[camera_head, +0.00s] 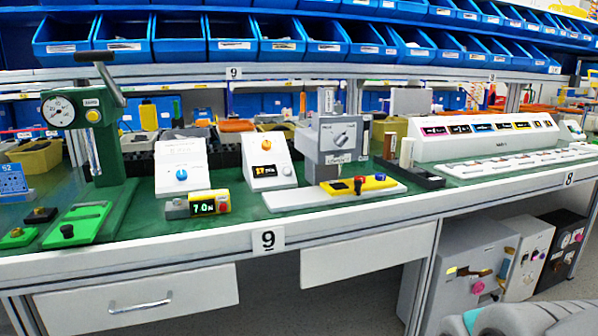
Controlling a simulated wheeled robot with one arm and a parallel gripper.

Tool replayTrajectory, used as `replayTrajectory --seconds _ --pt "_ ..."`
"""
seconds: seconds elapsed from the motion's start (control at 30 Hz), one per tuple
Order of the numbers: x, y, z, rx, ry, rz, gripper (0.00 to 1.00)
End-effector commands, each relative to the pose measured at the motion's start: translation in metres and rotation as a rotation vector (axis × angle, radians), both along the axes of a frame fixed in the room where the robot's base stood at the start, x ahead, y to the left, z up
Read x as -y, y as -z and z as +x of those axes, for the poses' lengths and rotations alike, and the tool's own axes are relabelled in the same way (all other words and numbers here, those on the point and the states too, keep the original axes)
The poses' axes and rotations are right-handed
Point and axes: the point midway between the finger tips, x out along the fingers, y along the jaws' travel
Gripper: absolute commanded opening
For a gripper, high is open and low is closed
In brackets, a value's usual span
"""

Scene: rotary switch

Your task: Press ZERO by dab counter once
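A small yellow and grey unit (198,204) with a lit display and a red button (223,207) lies at the front of the bench. Behind it to the right stands a white box (269,160) with an orange-digit display and small knobs. A white box with a blue knob (181,174) stands to its left. My gripper is not in view.
A green press with a dial gauge (73,135) stands at the left. A long white console (486,137) is at the right. Blue bins (180,40) hang above; the bench's front edge (340,222) is clear.

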Motion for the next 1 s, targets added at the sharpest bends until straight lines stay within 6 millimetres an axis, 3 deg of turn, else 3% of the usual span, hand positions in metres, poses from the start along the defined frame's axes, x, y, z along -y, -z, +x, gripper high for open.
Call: replayTrajectory --seconds 0.07,0.33,1.0 --pt "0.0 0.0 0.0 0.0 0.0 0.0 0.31" --pt "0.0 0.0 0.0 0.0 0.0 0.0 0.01" --pt "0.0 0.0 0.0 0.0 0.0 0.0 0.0"
